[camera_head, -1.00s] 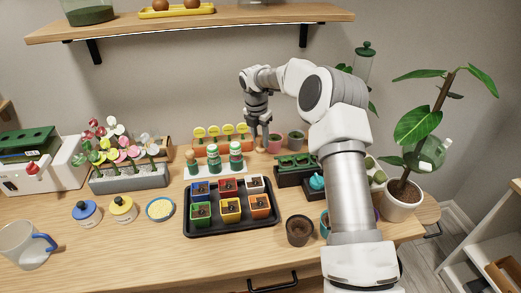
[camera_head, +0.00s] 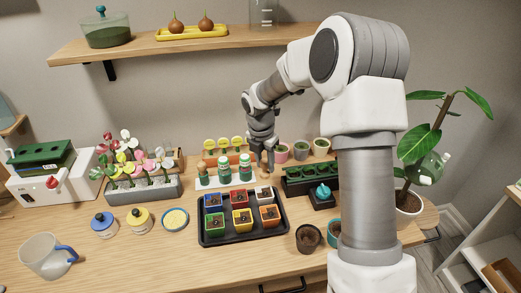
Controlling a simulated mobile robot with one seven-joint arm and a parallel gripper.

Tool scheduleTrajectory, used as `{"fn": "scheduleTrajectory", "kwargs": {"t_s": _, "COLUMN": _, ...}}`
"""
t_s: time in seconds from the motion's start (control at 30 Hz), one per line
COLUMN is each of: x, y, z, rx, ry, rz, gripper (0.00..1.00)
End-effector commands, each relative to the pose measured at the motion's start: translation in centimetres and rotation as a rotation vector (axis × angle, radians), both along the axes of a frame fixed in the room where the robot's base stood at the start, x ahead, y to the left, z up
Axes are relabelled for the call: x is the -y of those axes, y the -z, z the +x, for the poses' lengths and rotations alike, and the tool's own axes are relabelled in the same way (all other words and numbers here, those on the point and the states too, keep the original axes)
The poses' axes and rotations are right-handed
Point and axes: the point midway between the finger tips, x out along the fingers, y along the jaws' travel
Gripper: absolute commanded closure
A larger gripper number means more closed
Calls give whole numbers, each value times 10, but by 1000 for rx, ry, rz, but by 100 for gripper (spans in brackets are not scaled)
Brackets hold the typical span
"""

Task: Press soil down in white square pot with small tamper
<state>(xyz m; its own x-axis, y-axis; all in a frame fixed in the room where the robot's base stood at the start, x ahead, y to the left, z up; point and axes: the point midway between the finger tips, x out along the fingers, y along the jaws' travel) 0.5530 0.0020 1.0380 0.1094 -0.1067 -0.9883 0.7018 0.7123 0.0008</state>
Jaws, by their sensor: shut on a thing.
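The white square pot (camera_head: 264,194) stands in the back right place of the black tray and holds dark soil. My gripper (camera_head: 268,150) is above and behind that pot, pointing down. It is shut on a small wooden tamper (camera_head: 267,163), which is tiny in the picture and partly hidden by the fingers. The tamper appears to hang just behind the pot, apart from its soil. A white rack (camera_head: 222,181) left of the gripper holds a wooden-topped tool (camera_head: 204,170) and green bottles (camera_head: 224,168).
The black tray (camera_head: 244,239) also holds blue, red, green, yellow and orange pots. A brown pot (camera_head: 308,238) stands right of it. A dark green seed tray (camera_head: 308,178) is behind right. Bare wood lies in front. My arm hides part of the right side.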

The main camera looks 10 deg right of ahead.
Motion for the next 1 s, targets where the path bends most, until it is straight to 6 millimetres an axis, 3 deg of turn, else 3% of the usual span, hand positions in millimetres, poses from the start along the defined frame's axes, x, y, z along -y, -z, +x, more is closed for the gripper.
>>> {"fn": "scheduleTrajectory", "kwargs": {"t_s": 0.27, "x": 2, "y": 2, "z": -14, "rx": 0, "ry": 9, "rz": 2, "gripper": 100}}
{"fn": "scheduleTrajectory", "kwargs": {"t_s": 0.8, "x": 2, "y": 53, "z": -13, "rx": -1, "ry": 8, "rz": 2, "gripper": 100}}
{"fn": "scheduleTrajectory", "kwargs": {"t_s": 1.0, "x": 2, "y": 60, "z": -13, "rx": 0, "ry": 8, "rz": 3, "gripper": 100}}
